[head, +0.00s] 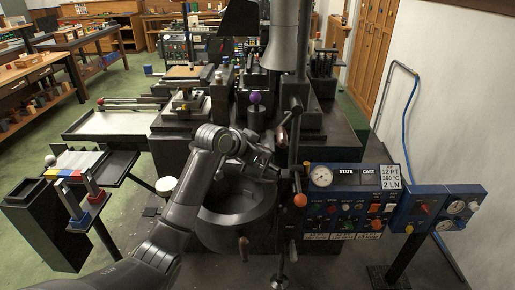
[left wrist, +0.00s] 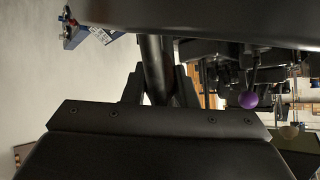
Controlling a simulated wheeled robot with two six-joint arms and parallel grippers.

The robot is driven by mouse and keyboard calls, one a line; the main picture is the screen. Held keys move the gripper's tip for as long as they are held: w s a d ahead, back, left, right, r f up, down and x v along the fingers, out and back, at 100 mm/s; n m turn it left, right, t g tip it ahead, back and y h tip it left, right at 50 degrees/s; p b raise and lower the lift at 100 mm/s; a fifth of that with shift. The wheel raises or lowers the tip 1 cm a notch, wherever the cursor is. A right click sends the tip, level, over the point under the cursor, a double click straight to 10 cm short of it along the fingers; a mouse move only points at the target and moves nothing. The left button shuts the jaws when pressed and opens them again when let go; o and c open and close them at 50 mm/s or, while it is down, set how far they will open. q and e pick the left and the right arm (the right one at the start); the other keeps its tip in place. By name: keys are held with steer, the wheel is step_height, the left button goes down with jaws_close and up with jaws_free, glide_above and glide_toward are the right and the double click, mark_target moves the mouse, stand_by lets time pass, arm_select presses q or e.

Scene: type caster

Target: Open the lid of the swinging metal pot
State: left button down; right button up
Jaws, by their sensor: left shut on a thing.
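The metal pot (head: 222,238) is a dark round vessel at the middle of the head view. Part of its grey inside shows, and my left arm covers its left and rear side. My left gripper (head: 268,166) is over the rear right of the pot. In the left wrist view its two fingers (left wrist: 158,88) are closed around a dark round bar (left wrist: 153,62). I cannot tell the lid's outline from the dark parts around my gripper. My right gripper is in neither view.
A control panel (head: 340,208) with a gauge stands right of the pot. An upright post with an orange knob (head: 300,200) is close to my gripper. A purple ball knob (head: 255,97) sits behind. A tool stand (head: 40,215) is at the left.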

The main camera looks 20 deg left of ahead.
arm_select(q)
steer(key=shift+r, duration=0.15)
steer(key=c, duration=1.2)
jaws_free()
steer(key=shift+w, duration=0.1)
steer(key=shift+o, duration=0.2)
steer(key=b+v, duration=0.2)
steer(key=v, duration=1.5)
steer(key=shift+a+r, duration=0.1)
